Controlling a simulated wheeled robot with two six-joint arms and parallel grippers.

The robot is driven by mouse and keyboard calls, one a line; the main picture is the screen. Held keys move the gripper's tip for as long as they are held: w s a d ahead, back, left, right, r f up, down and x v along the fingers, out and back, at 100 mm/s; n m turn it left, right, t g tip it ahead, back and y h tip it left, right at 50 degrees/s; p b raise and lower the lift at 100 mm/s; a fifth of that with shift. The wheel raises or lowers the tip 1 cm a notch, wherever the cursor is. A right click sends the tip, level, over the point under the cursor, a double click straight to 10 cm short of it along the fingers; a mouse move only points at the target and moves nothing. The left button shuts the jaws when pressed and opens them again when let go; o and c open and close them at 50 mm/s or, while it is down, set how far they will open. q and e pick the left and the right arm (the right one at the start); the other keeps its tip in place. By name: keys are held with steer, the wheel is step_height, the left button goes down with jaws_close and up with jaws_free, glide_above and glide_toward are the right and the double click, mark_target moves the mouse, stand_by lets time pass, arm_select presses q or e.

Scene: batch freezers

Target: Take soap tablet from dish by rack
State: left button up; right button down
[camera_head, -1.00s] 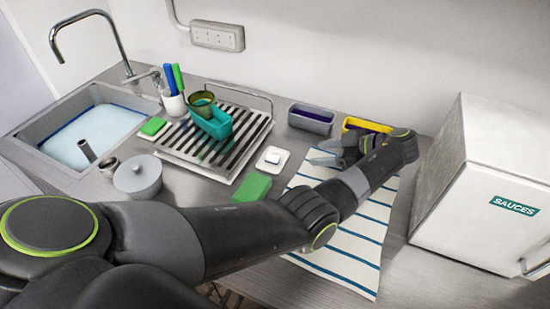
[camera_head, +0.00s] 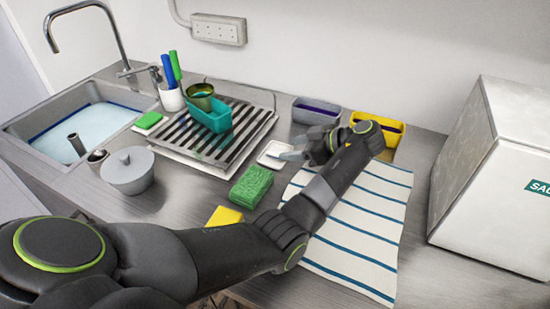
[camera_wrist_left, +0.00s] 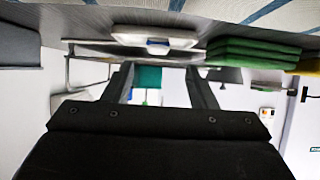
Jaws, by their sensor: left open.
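The small white dish (camera_head: 266,161) sits on the counter to the right of the slatted drying rack (camera_head: 205,125). My left gripper (camera_head: 287,153) is open and empty, with its fingers at the right side of the dish, partly covering it in the head view. In the left wrist view, which looks upside down, the dish (camera_wrist_left: 135,37) and a white and blue soap tablet (camera_wrist_left: 157,47) show beyond the two spread fingers (camera_wrist_left: 160,78). In the head view the tablet is hard to make out behind the fingers. My right gripper is not in view.
A green sponge (camera_head: 251,186) and a yellow one (camera_head: 224,216) lie nearer me. A striped cloth (camera_head: 350,235) lies under my left arm. Grey (camera_head: 316,112) and yellow (camera_head: 392,130) tubs stand behind. A lidded pot (camera_head: 127,172) and sink (camera_head: 97,125) are left; a white box (camera_head: 495,165) is right.

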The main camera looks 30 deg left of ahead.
mark_target(275, 151)
arm_select(q)
steer(key=shift+a+f+b, duration=0.3)
steer(key=shift+f+b, duration=0.05)
steer(key=shift+b, duration=0.15)
steer(key=shift+a+f+b, duration=0.3)
steer(key=shift+b, duration=0.15)
steer(key=p+x, duration=0.1)
steer(key=x, duration=0.2)
steer(key=shift+w+a, duration=0.1)
steer(key=shift+a, duration=0.25)
steer(key=shift+d, duration=0.1)
steer(key=c, duration=1.1)
